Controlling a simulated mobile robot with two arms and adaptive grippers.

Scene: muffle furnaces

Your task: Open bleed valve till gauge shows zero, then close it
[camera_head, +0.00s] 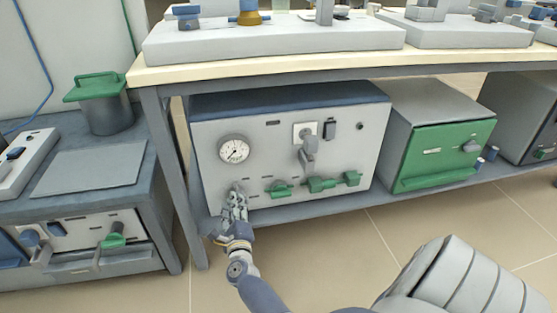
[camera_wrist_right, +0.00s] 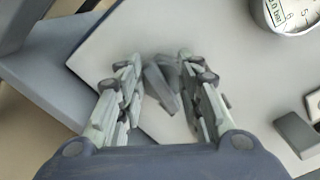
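The white panel (camera_head: 210,185) of a box under the bench carries a round gauge (camera_head: 234,150); the gauge also shows partly in the right wrist view (camera_wrist_right: 290,12). Its needle is too small to read surely. A small grey lever handle (camera_wrist_right: 162,82), which may be the bleed valve, stands out from the panel below the gauge. My right gripper (camera_head: 238,192) is at the panel there and hides the handle in the head view. In the right wrist view its fingers (camera_wrist_right: 160,62) are apart, one on each side of the handle. Contact is unclear. My left gripper is not in view.
Right of my gripper, the panel has green handles (camera_head: 321,184) and a grey lever (camera_head: 308,150). The bench leg (camera_head: 178,190) stands close on the left. A box with a green door (camera_head: 445,150) is to the right. Open tiled floor (camera_head: 330,245) lies in front.

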